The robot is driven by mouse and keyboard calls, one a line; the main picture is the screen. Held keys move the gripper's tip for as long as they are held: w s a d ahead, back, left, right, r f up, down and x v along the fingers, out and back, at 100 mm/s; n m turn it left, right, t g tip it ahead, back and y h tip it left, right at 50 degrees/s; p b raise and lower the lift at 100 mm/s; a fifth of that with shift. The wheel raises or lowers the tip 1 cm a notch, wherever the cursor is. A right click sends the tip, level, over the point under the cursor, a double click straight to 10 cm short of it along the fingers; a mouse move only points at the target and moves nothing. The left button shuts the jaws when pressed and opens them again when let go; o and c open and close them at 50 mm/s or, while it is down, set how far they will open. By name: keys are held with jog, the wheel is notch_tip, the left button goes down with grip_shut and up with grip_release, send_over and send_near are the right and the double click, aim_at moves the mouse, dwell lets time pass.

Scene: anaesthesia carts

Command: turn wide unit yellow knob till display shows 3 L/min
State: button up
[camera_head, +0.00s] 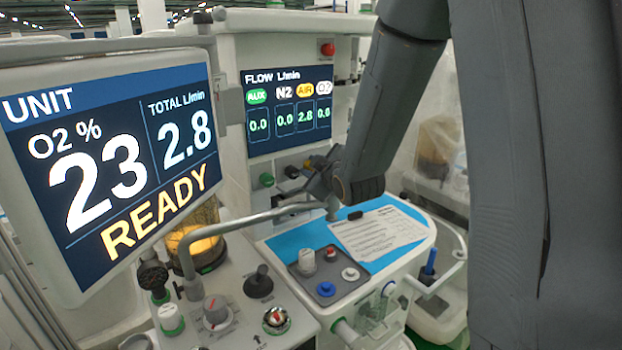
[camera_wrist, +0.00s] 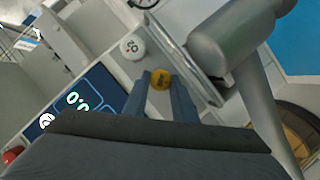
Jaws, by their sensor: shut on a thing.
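The yellow knob (camera_wrist: 161,79) sits between the two fingers of my gripper (camera_wrist: 162,84) in the wrist view, with its round face showing at the fingertips. My gripper is shut on it. In the head view my gripper (camera_head: 311,168) is at the knob row below the flow display, and the yellow knob is mostly hidden there. The flow display (camera_head: 290,139) reads 2.8 under the yellow AIR label and 0.0 under AUX and N2; the O2 figure is hard to read. The large unit display (camera_head: 100,160) shows O2 23 %, total 2.8 L/min and READY.
A white O2 knob (camera_wrist: 132,46) is close beside my gripper. A green knob (camera_head: 266,180) and a black knob (camera_head: 291,171) are left of it. A grey bent pipe (camera_head: 245,217) runs in front, below the knobs. A paper sheet (camera_head: 378,232) lies on the blue worktop.

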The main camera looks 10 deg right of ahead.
jog(key=shift+f+n+t+h+b, duration=0.15)
jog(key=shift+n+t+h+b, duration=0.4)
jog(key=shift+b, duration=0.7)
jog(key=shift+n, duration=0.25)
jog(key=o, duration=1)
jog(key=shift+o, duration=0.2)
jog(key=shift+s, duration=0.1)
jog(key=p+v, duration=0.2)
jog(key=v, duration=0.5)
jog(key=shift+s+r+p, duration=0.25)
jog(key=shift+p, duration=0.1)
